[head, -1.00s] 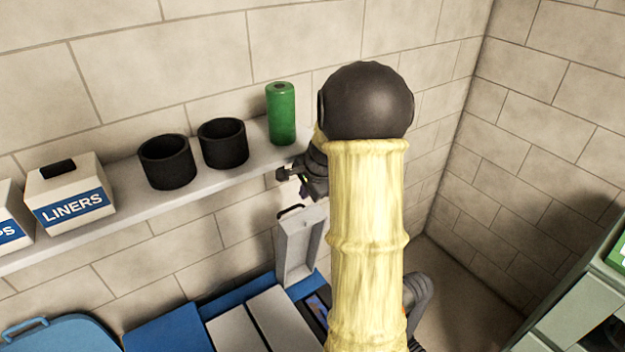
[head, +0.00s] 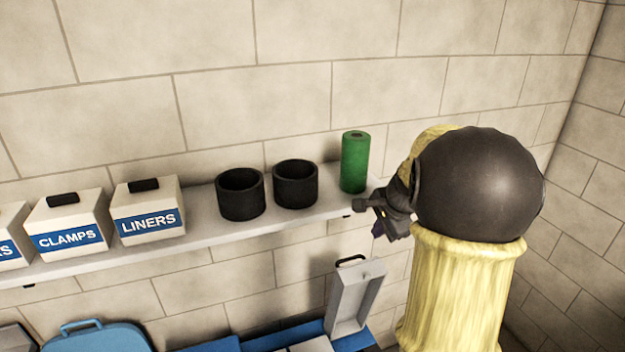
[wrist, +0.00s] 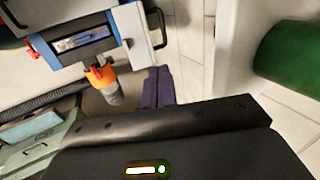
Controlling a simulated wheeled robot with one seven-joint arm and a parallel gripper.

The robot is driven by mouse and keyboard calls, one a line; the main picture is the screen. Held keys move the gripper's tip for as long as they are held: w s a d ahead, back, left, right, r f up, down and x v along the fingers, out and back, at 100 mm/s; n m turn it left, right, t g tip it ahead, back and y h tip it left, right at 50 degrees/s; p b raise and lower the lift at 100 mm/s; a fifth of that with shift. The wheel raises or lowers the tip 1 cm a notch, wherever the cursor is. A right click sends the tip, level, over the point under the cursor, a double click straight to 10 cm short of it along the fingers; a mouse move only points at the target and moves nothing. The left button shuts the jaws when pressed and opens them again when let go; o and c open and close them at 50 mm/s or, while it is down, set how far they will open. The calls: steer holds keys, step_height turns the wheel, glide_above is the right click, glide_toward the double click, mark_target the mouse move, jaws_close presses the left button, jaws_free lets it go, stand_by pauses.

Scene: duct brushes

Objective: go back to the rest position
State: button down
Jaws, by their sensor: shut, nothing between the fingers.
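My gripper (head: 377,229) hangs at the right end of the shelf, just right of and below the green cylinder, in the head view. Its purple fingers (wrist: 158,88) are together and empty in the wrist view. My large dark elbow joint and yellow-sleeved arm fill the right of the head view and hide part of the wall.
The shelf (head: 222,228) holds a green cylinder (head: 355,165), two black cups (head: 241,200) (head: 296,190) and labelled boxes (head: 148,218). Below stand an open grey lid (head: 356,298) and a blue case (head: 95,338). The green cylinder (wrist: 290,65) is close in the wrist view.

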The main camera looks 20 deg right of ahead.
steer(key=shift+a, duration=0.1)
steer(key=s+a+f+n+g, duration=0.1)
steer(key=s+a+f+n, duration=0.2)
steer(key=s+a+n, duration=0.2)
steer(key=s+a+f+n, duration=0.3)
steer(key=s+a+n, duration=0.2)
steer(key=a, duration=0.3)
steer(key=s+a+f+n+g+b, duration=0.1)
steer(key=s+a+f+n, duration=0.2)
steer(key=s+a+n, duration=0.2)
steer(key=shift+s+a+f+n+g, duration=0.3)
steer(key=shift+a+n, duration=0.5)
steer(key=shift+n, duration=0.4)
steer(key=shift+w, duration=0.15)
